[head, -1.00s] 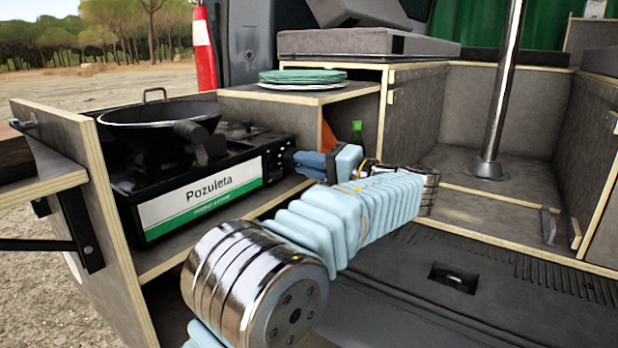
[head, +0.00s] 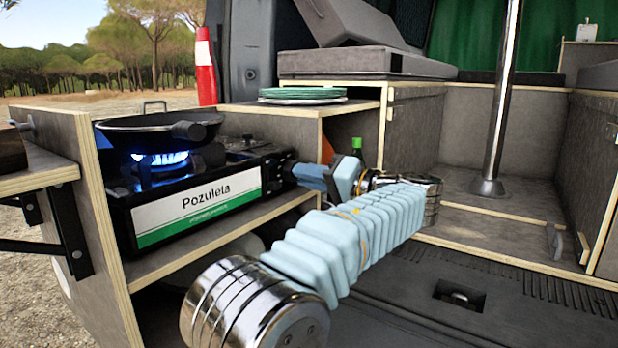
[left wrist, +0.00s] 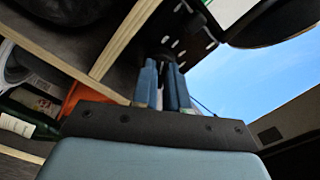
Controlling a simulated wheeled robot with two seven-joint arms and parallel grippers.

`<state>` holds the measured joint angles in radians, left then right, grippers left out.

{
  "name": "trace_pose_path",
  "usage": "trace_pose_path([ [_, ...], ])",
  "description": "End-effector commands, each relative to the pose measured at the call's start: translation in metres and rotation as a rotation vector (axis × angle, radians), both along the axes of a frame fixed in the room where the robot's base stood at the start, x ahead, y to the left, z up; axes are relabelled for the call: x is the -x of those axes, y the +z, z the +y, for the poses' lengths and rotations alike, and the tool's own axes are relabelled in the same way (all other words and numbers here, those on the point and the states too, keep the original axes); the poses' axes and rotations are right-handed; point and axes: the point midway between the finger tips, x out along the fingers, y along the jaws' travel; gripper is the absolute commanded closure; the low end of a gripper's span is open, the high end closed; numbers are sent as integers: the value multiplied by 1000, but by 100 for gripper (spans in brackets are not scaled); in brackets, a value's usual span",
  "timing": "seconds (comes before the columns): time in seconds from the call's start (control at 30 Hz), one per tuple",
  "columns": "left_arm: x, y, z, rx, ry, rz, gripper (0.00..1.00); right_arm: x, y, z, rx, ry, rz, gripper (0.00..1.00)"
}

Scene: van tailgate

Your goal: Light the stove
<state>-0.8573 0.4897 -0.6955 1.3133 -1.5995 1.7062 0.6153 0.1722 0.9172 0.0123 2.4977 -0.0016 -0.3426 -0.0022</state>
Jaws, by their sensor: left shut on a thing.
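The black camping stove (head: 200,200), with a white and green "Pozuleta" label, stands on the wooden shelf at the left of the head view. A blue flame (head: 162,160) burns under the dark frying pan (head: 160,127) on it. My left gripper (head: 290,172) is at the right end of the stove's front, shut on what appears to be the stove knob (head: 278,173). The knob is largely hidden by the fingers. In the left wrist view the blue fingers (left wrist: 162,88) are close together against the dark end of the stove (left wrist: 180,38). My right gripper is not in view.
Green plates (head: 303,93) are stacked on the counter behind the stove. A green bottle (head: 357,145) and an orange thing (head: 328,150) stand under the counter. A metal pole (head: 502,100) rises at the right. The van floor in front is mostly clear.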

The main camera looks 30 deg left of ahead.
Motion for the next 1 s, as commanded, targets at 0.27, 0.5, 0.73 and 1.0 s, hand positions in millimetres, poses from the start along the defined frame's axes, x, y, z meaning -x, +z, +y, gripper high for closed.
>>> trace_pose_path([
  [0.27,0,-2,-1,3,1,3,62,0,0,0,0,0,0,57],
  [0.5,0,-1,0,1,0,2,61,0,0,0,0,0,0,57],
  [0.73,1,0,-21,0,-2,2,61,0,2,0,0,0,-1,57],
  [1.0,6,1,-87,-2,-3,2,61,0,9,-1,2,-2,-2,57],
])
